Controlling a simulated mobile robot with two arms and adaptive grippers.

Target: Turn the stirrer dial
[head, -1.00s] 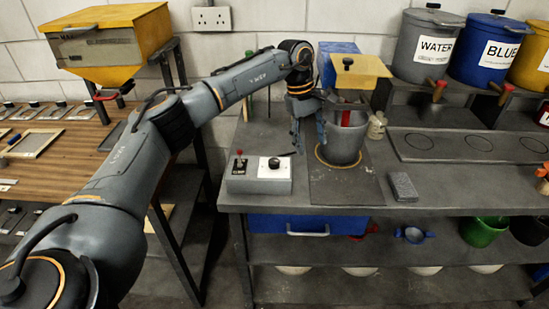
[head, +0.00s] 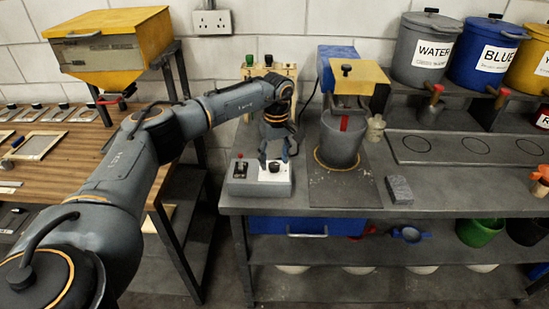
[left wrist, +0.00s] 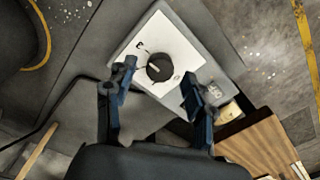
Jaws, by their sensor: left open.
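The stirrer dial (head: 274,166) is a round black knob on a white plate, on the grey control box (head: 250,186) near the left end of the grey bench. My left gripper (head: 275,153) is over the dial, pointing down. In the left wrist view the dial (left wrist: 160,67) shows between the two spread blue fingers and slightly beyond their tips, with clear gaps on both sides. The left gripper is open and holds nothing. A red-tipped toggle switch (head: 240,166) stands on the left part of the box. My right gripper is not seen.
Right of the box, a grey bucket (head: 340,142) stands on a dark plate under the stirrer's yellow top (head: 359,75). A grey block (head: 399,189) lies farther right. A wooden table (head: 88,150) is at left.

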